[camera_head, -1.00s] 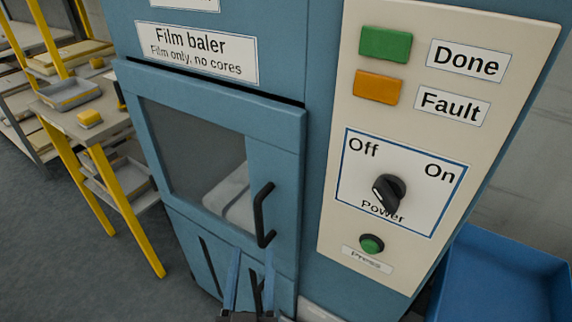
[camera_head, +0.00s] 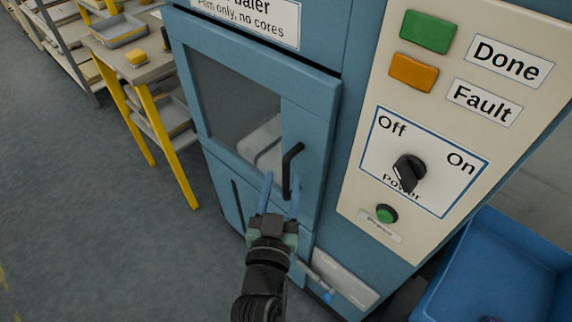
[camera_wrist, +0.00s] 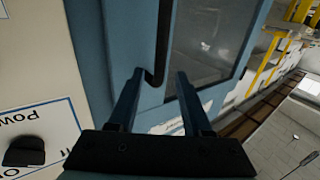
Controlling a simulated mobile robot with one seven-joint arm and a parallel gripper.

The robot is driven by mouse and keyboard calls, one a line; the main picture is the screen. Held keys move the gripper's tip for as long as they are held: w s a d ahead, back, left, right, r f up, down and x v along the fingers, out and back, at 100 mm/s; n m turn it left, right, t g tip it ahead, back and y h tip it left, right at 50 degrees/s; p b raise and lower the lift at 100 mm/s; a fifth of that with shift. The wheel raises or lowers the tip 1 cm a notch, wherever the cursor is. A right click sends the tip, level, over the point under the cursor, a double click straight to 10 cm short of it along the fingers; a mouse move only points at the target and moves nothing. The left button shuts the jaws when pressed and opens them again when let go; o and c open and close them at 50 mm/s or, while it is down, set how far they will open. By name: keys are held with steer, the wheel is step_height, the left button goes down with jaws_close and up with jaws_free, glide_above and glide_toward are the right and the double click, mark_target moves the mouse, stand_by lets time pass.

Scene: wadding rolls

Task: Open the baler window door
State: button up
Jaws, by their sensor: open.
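The baler's window door (camera_head: 312,108) is blue with a dark glass pane (camera_head: 235,95), and it looks closed. Its black bar handle (camera_head: 289,170) is on the door's right side. My gripper (camera_head: 281,190) is open, its two blue fingers pointing up at the handle's lower end. In the wrist view the handle (camera_wrist: 163,45) runs down between the two fingers of my gripper (camera_wrist: 157,88), its bent lower end near the fingertips. I cannot tell whether the handle touches a finger. White material shows behind the glass.
The control panel (camera_head: 375,75) with a power knob (camera_head: 408,172) and green button (camera_head: 386,213) is right of the door. A blue bin (camera_head: 500,255) stands at lower right. A yellow-legged table (camera_head: 140,70) stands left. The floor (camera_head: 90,190) at left is clear.

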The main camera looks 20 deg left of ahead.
mark_target(285, 171)
steer(key=shift+x, duration=2.2)
jaws_close()
